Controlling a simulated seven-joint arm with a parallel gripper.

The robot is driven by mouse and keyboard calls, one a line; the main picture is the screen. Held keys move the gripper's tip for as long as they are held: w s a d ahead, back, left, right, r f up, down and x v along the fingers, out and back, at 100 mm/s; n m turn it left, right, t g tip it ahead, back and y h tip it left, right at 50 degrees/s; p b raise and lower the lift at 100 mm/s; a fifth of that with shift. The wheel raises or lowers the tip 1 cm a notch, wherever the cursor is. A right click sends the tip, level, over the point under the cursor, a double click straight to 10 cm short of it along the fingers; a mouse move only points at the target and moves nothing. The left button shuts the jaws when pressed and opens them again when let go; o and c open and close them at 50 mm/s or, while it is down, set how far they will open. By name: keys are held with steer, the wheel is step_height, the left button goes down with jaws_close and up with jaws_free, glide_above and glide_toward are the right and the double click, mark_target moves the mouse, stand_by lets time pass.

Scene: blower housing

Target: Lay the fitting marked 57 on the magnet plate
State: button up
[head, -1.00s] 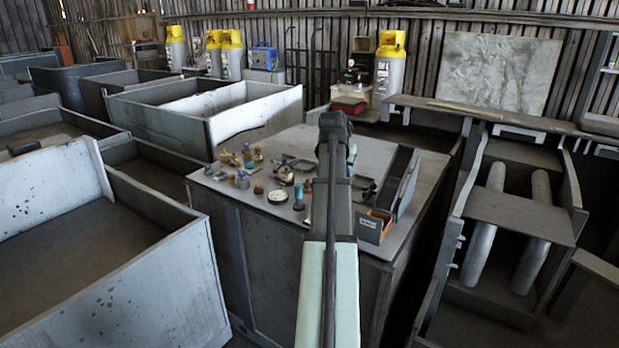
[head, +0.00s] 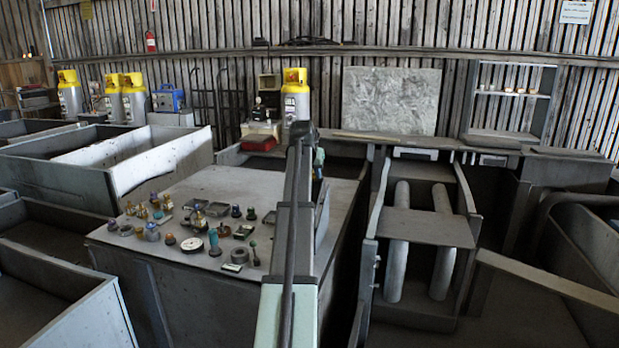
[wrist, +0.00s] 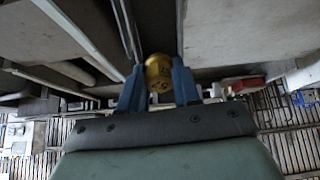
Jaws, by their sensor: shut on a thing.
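My gripper (wrist: 159,88) shows in the wrist view with two blue fingers. It is shut on a brass-yellow round fitting (wrist: 158,70), held clear of any surface. I cannot read a 57 on it. In the head view my arm hides most of the gripper and the held fitting. Several small fittings (head: 152,232) in brass, blue and dark tones stand on the grey bench top (head: 270,188), left of my arm. Flat dark trays and small plates lie among them. I cannot tell which of these is the magnet plate.
A round white dial (head: 192,244) lies near the bench's front edge. A dark upright bin (head: 321,215) stands close to the right of my arm. A frame with two pale rollers (head: 397,245) is further right. The bench's back part is mostly clear.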

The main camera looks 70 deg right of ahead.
steer(key=shift+f, duration=2.15)
steer(key=o, duration=0.9)
steer(key=shift+r, duration=0.15)
